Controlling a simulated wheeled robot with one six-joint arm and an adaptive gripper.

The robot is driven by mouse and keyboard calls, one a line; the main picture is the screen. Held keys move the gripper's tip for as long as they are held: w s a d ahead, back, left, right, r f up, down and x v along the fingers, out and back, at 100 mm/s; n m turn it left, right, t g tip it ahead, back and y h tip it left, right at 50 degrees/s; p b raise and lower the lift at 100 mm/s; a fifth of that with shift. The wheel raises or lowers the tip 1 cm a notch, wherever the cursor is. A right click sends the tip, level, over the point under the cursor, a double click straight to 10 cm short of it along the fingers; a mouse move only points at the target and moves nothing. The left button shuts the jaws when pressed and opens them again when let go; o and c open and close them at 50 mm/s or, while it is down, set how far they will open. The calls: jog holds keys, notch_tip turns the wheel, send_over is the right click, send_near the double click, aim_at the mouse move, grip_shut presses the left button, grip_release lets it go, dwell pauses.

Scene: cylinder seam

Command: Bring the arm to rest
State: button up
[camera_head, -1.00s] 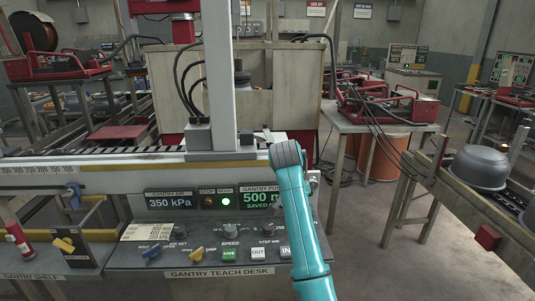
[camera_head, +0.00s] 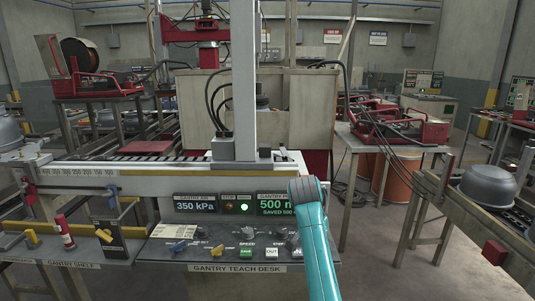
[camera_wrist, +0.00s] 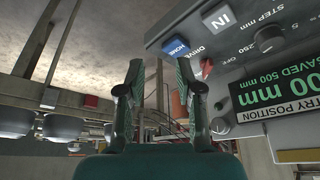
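My teal arm (camera_head: 316,245) rises from the bottom of the head view, in front of the right side of the gantry teach desk (camera_head: 160,247). Its far end hides my gripper there. In the wrist view my gripper (camera_wrist: 158,85) is open, its two dark green fingers apart with nothing between them.
The desk display (camera_head: 283,204) reads 500 mm, partly covered by my arm; another (camera_head: 195,204) reads 350 kPa. A grey pot (camera_head: 488,184) sits on a bench at right. Gantry shelf (camera_head: 75,264) is at left. Open floor (camera_head: 365,265) lies right of my arm.

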jog(key=s+d+f+n+t, duration=0.15)
jog(key=s+f, duration=0.35)
jog(key=f, duration=0.6)
jog(key=s+d+f+n+t, duration=0.15)
jog(key=s+f, duration=0.25)
jog(key=f, duration=0.8)
jog(key=s+f+n+t+y, duration=0.1)
jog(key=s+f, duration=0.4)
jog(key=s, duration=0.4)
jog(key=s+f+n+t+y, duration=0.1)
jog(key=s+f+n+t, duration=0.1)
jog(key=s+f, duration=0.5)
jog(key=s+r+n+t+y, duration=0.1)
jog(key=s+r, duration=0.2)
jog(key=s, duration=0.8)
jog(key=s+r+n+t, duration=0.1)
jog(key=s+r, duration=0.2)
jog(key=s, duration=0.9)
jog(key=s+r+n+t, duration=0.1)
jog(key=s+r+t, duration=0.2)
jog(key=s+r, duration=1.2)
notch_tip(320, 180, up, 2)
jog(key=shift+s+d+r+t, duration=0.2)
jog(key=shift+s+d+t, duration=0.05)
jog(key=shift+s+t, duration=0.1)
